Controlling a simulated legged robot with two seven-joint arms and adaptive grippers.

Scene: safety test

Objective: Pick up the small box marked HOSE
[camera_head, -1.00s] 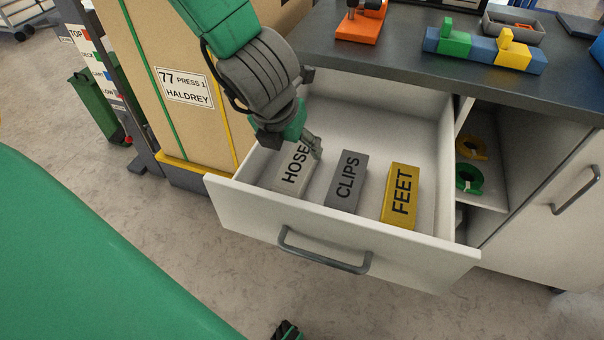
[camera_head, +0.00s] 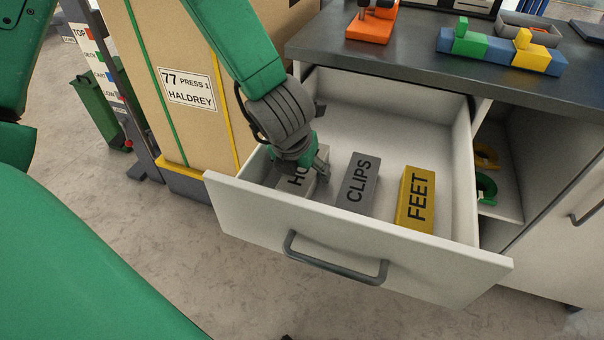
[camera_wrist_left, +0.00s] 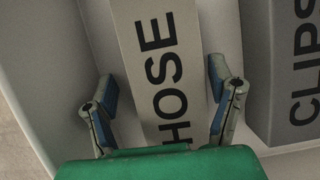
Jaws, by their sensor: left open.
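The light grey box marked HOSE (camera_head: 294,187) lies at the left in the open drawer (camera_head: 340,228), partly hidden by my left gripper (camera_head: 318,176) in the head view. In the left wrist view the HOSE box (camera_wrist_left: 160,50) lies between the two fingers of my open left gripper (camera_wrist_left: 163,95), one finger on each side. There are gaps between the fingers and the box, a little wider on the left. The box's near end is hidden behind a green part of my gripper. My right gripper does not show.
The dark grey CLIPS box (camera_head: 358,182) lies right of HOSE, close to the right finger. A yellow FEET box (camera_head: 416,199) lies further right. The drawer's left wall is near the left finger. The dark counter (camera_head: 420,65) stands behind the drawer.

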